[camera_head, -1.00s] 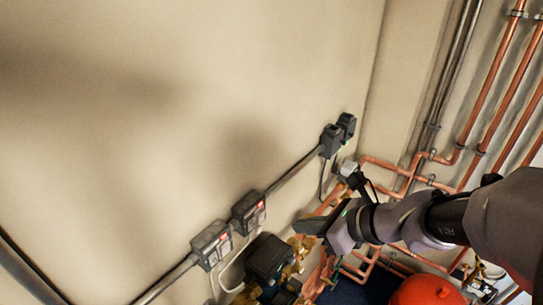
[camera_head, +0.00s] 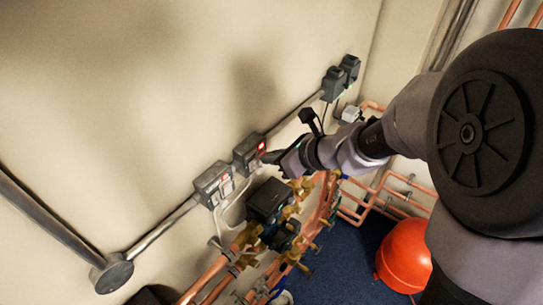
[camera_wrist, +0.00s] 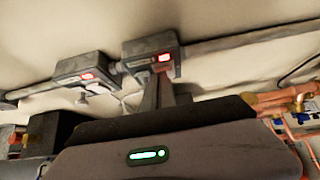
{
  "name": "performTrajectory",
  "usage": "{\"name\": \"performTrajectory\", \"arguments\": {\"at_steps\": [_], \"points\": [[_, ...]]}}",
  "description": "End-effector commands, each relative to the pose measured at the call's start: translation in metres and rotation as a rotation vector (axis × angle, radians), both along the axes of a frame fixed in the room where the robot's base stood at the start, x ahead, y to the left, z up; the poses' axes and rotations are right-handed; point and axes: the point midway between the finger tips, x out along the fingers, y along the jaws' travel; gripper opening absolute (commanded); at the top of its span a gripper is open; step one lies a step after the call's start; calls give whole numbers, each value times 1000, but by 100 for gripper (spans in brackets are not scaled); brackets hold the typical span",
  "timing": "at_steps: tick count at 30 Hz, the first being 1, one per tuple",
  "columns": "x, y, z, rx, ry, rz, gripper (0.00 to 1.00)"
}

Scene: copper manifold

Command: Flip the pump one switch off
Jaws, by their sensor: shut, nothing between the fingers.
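Two dark grey switch boxes are mounted on the wall, each with a red lit rocker. The left box (camera_head: 208,186) and the right box (camera_head: 246,153) sit side by side along a conduit. I cannot read which is pump one. In the wrist view, the left box (camera_wrist: 82,72) stands to the left and the right box (camera_wrist: 140,50) is straight ahead. My gripper (camera_head: 269,157) is shut and empty, its tips close to the right box. In the wrist view, my gripper (camera_wrist: 160,80) is just below that box's red rocker (camera_wrist: 164,58); contact cannot be told.
A dark pump box (camera_head: 270,199) with brass valves and copper pipes (camera_head: 207,277) lies below the switches. Two more dark boxes (camera_head: 334,83) are farther along the wall. A red vessel (camera_head: 403,255) stands on the blue floor (camera_head: 345,262).

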Motion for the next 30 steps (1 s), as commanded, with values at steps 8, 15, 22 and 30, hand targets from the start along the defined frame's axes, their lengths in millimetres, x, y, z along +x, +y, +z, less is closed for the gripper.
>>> {"name": "performTrajectory", "arguments": {"at_steps": [8,15,22,30], "points": [[6,8,3,-15,12,1,0],[6,8,11,-15,12,1,0],[6,8,21,-15,12,1,0],[6,8,20,-15,12,1,0]]}}
